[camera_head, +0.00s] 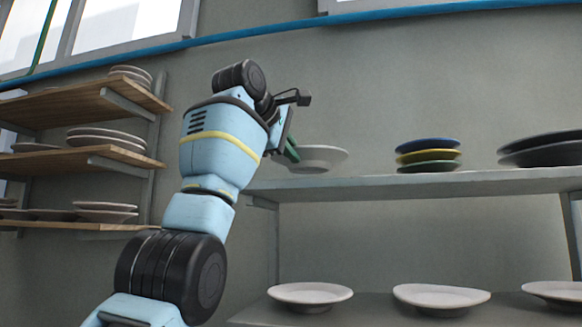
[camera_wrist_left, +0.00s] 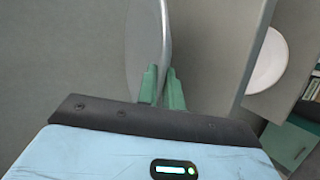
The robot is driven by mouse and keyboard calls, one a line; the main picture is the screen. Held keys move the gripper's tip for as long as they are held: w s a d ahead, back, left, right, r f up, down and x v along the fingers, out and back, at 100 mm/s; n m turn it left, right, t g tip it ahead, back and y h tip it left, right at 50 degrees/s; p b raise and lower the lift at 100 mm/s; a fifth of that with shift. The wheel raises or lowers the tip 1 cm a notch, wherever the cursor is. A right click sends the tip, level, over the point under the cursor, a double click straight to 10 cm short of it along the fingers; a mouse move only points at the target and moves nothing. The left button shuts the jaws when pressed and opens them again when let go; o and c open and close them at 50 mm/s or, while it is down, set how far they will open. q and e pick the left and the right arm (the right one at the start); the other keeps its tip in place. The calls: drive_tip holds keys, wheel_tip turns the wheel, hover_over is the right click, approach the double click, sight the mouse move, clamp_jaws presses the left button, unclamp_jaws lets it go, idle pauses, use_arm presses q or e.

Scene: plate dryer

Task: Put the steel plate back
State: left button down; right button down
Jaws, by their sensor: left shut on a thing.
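My left gripper (camera_head: 291,150) is shut on the rim of a pale grey plate (camera_head: 322,157), which appears to be the steel plate. The plate is held over the left end of the upper metal shelf (camera_head: 370,186), roughly level in the head view. I cannot tell whether its underside touches the shelf. In the left wrist view the plate (camera_wrist_left: 143,45) shows nearly edge-on, its rim between the green fingers of the left gripper (camera_wrist_left: 163,85). My right gripper is in neither view.
Right of the held plate, the upper shelf has a bare stretch, then stacked coloured plates (camera_head: 428,155) and dark plates (camera_head: 545,150). White plates (camera_head: 310,295) stand on the lower shelf. A wooden rack (camera_head: 90,100) with several plates is at left, beside my arm.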

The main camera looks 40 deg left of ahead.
sight(292, 167)
use_arm(q)
drive_tip(key=shift+r, duration=0.15)
drive_tip(key=shift+w+a, duration=0.1)
drive_tip(key=shift+a, duration=0.1)
drive_tip(key=shift+f, duration=1.8)
drive_tip(key=shift+f, duration=0.15)
drive_tip(key=c, duration=1.8)
unclamp_jaws()
drive_tip(key=shift+w+f, duration=0.1)
